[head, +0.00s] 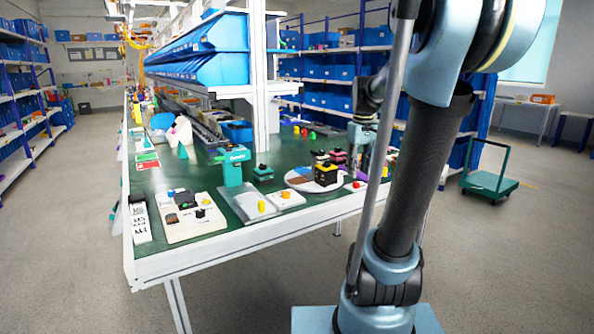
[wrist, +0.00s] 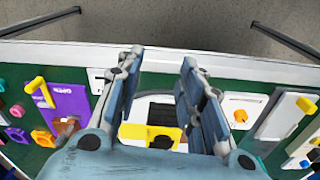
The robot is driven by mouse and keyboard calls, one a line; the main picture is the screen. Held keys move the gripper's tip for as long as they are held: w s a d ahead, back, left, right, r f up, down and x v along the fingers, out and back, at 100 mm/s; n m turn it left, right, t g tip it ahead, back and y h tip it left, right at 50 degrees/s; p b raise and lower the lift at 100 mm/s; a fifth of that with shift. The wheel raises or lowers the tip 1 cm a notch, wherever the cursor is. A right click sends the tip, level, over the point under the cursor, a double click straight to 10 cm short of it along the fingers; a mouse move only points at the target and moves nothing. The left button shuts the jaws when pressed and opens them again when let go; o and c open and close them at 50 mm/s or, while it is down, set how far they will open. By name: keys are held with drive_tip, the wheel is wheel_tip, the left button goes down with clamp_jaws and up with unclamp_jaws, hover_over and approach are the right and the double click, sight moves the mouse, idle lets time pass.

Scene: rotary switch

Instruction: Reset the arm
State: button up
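My arm (head: 412,170) rises on the right of the head view and bends over the table. My gripper (head: 361,170) hangs over the right part of the green table there, partly hidden by my arm's links. In the wrist view, my gripper (wrist: 157,62) has its two fingers well apart, with nothing held between the tips. A yellow block with a black knob (wrist: 152,132) shows between the finger bases, on a white-edged panel. How far the fingers are above it is hard to tell.
The wrist view shows a purple panel (wrist: 67,107) and an orange knob (wrist: 240,116). A cart (head: 490,183) stands on open floor.

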drive_tip(key=s+a+f+m, duration=0.1)
drive_tip(key=s+f+m, duration=0.1)
drive_tip(key=s+f, duration=0.6)
drive_tip(key=s+a+f+m+t, duration=0.1)
drive_tip(key=s+f+m, duration=0.1)
drive_tip(key=s+f, duration=0.5)
drive_tip(key=s, duration=0.5)
drive_tip(key=shift+s+a+f+t, duration=0.2)
drive_tip(key=shift+s+f+t, duration=0.1)
drive_tip(key=shift+s+f, duration=0.1)
drive_tip(key=shift+w+f, duration=0.2)
drive_tip(key=shift+w, duration=0.25)
